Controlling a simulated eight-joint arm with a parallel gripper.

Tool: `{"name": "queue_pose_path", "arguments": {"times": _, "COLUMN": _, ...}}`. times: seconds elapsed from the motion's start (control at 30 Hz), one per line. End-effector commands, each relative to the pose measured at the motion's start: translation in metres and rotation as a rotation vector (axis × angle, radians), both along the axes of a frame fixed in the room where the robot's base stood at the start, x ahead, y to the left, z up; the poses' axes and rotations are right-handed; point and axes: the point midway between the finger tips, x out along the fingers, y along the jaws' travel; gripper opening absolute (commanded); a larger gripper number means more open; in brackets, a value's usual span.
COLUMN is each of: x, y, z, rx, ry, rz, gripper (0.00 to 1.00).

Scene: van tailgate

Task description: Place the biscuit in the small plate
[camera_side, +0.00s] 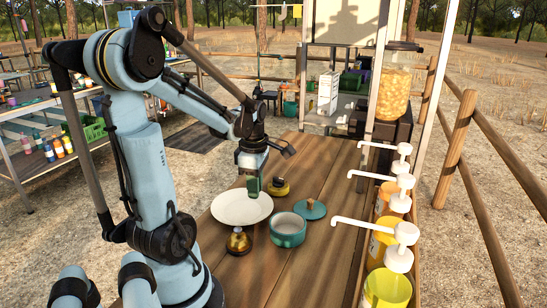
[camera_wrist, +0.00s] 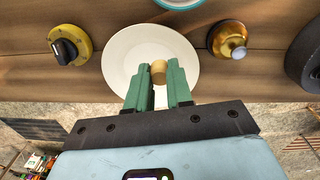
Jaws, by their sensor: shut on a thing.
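A white plate (camera_side: 236,208) lies on the wooden tabletop in the side view, and it also shows in the wrist view (camera_wrist: 122,55). My gripper (camera_side: 254,188) is over the plate's far right part. In the wrist view, my gripper (camera_wrist: 158,75) has green fingers closed on a small tan biscuit (camera_wrist: 158,68). The biscuit is between the fingertips, with the plate behind it. In the side view the fingers hide the biscuit. I cannot tell whether the biscuit touches the plate.
A teal pot (camera_side: 288,232) and its teal lid (camera_side: 312,209) are right of the plate. A brass knob-like item (camera_side: 238,241) stands near it, and a yellow-black dial (camera_side: 278,187) lies behind. Pump bottles (camera_side: 400,240) line the right edge. Bare wood lies toward the back.

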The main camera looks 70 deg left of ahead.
Motion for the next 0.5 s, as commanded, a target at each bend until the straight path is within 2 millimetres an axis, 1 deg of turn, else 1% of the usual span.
{"name": "queue_pose_path", "arguments": {"times": 0.03, "x": -0.005, "y": 0.012, "z": -0.007, "rx": 0.000, "ry": 0.000, "rz": 0.008, "gripper": 0.00}}
{"name": "queue_pose_path", "arguments": {"times": 0.2, "x": -0.015, "y": 0.038, "z": -0.024, "rx": 0.000, "ry": 0.000, "rz": 0.004, "gripper": 0.00}}
{"name": "queue_pose_path", "arguments": {"times": 0.33, "x": -0.020, "y": 0.049, "z": -0.032, "rx": 0.000, "ry": 0.000, "rz": 0.002, "gripper": 0.00}}
{"name": "queue_pose_path", "arguments": {"times": 0.5, "x": -0.021, "y": 0.052, "z": -0.039, "rx": 0.000, "ry": 0.000, "rz": -0.001, "gripper": 0.00}}
